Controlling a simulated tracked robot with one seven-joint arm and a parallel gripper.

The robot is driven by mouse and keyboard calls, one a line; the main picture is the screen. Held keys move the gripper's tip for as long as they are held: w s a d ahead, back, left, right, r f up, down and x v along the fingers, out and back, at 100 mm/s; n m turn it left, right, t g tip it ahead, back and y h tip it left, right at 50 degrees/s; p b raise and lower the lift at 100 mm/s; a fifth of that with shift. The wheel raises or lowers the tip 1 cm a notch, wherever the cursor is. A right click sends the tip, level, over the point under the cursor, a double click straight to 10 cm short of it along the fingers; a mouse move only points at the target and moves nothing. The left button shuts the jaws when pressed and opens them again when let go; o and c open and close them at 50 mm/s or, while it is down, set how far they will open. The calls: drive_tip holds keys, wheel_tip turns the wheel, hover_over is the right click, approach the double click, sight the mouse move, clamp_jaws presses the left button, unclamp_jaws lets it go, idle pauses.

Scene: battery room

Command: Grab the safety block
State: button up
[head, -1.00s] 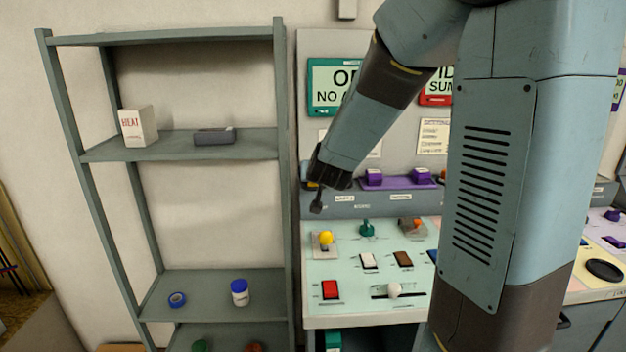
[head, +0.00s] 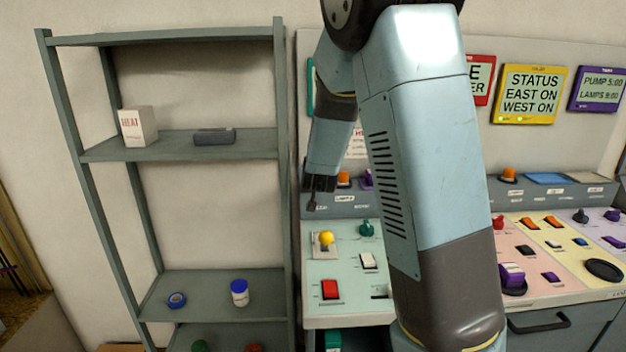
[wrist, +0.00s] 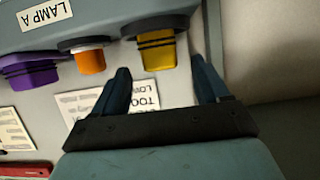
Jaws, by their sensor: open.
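A yellow block with dark bands (wrist: 160,68) sits on the grey ledge in the wrist view, and I take it for the safety block. No label on it can be read. My gripper (wrist: 161,78) is open and empty, with one finger to each side of the block's line. I cannot tell whether the block is between the fingertips or just beyond them. In the head view my gripper (head: 311,204) hangs over the left end of the console's raised ledge and hides the yellow block.
The shelf (head: 215,290) is close left of the console. A yellow-topped lever (head: 326,239) and red switch (head: 330,289) are below.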

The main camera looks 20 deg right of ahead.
drive_tip(key=shift+x, duration=2.8)
drive_tip(key=c, duration=1.1)
